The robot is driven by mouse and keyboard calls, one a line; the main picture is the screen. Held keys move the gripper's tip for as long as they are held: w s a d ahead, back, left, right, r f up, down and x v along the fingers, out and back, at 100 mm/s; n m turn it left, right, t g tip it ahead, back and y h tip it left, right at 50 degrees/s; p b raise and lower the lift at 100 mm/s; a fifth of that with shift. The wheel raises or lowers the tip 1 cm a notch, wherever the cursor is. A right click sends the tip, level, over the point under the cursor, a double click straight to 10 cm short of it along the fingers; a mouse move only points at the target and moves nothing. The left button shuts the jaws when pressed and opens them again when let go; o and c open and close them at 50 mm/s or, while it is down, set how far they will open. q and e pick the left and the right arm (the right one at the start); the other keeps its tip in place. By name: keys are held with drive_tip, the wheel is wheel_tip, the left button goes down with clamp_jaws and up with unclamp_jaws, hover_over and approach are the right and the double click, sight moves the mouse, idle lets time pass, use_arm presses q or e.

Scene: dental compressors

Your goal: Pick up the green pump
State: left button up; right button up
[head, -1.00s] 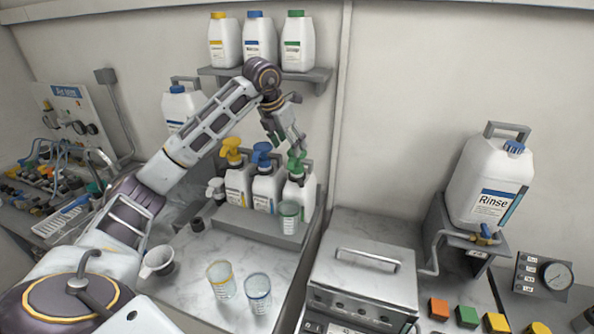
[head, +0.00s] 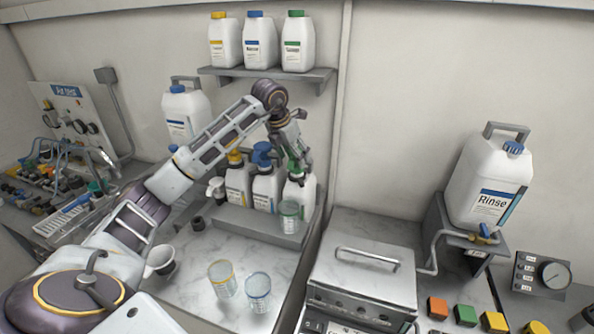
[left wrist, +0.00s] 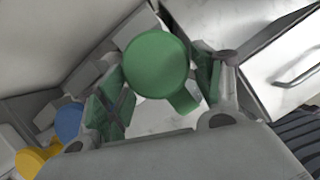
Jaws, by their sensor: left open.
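The green pump (left wrist: 157,64) tops the rightmost white bottle (head: 299,195) on the grey stand. In the head view my gripper mostly covers the pump. My left gripper (head: 302,168) reaches down over it from above. In the left wrist view the green pump head sits between the two open fingers of the left gripper (left wrist: 160,95); I cannot tell if either touches it. My right gripper is not in view.
The blue pump (head: 262,155) and yellow pump (head: 235,157) stand close to the left on their bottles. A clear cup (head: 289,216) stands in front of the green-pump bottle. A shelf (head: 318,76) with several bottles is above. A steel box (head: 362,272) is at right.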

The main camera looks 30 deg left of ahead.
sight(297, 171)
use_arm(q)
drive_tip(key=shift+p+x, duration=0.35)
drive_tip(key=shift+x, duration=2.15)
drive_tip(key=c, duration=0.9)
drive_tip(key=shift+o, duration=0.2)
